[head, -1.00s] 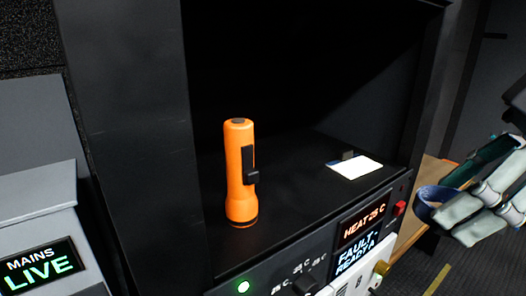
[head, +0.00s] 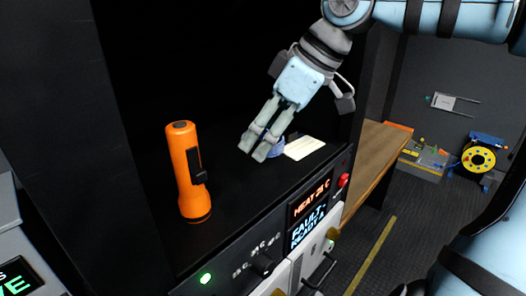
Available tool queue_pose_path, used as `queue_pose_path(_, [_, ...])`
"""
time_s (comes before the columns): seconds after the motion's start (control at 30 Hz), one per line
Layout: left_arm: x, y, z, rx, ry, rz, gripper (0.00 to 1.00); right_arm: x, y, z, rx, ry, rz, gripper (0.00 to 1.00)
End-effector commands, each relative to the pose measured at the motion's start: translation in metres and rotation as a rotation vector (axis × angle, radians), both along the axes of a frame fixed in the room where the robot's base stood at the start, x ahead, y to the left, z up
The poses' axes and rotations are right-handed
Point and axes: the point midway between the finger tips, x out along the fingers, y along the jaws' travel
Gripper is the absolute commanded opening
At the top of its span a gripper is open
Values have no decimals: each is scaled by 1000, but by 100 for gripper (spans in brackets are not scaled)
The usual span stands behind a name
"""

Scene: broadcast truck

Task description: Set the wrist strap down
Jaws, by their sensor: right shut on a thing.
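The blue wrist strap (head: 276,147) shows as a small curved band just behind and right of my right fingertips. My right gripper (head: 254,151) reaches down from the upper right into the dark bay and is shut on the strap. The strap is low over the black shelf (head: 235,185), beside a white card. The fingers hide much of the strap, and I cannot tell whether it touches the shelf. My left gripper is out of view.
An orange torch (head: 186,170) stands upright on the shelf, left of my gripper. The white card (head: 304,148) lies to the right. Below the shelf edge are a lit display (head: 307,229) and a red button (head: 343,181). Bare shelf lies between torch and gripper.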

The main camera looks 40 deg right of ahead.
Motion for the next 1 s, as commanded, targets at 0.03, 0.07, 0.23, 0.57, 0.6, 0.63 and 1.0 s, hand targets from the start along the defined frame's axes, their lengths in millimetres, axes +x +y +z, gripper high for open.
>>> queue_pose_path(0.03, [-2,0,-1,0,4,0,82,0,1,-7,2,0,2,38])
queue_pose_path(0.07, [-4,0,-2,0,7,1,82,-1,0,-10,3,0,1,38])
queue_pose_path(0.23, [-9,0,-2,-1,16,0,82,-1,1,-33,4,1,2,38])
queue_pose_path(0.57, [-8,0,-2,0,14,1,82,7,1,-56,1,-1,-1,38])
queue_pose_path(0.6, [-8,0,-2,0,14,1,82,7,1,-56,1,-1,-1,38])
queue_pose_path(0.63, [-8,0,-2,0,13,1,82,7,1,-56,1,-1,-1,38])
queue_pose_path(1.0, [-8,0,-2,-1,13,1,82,7,1,-57,0,-1,-1,81])
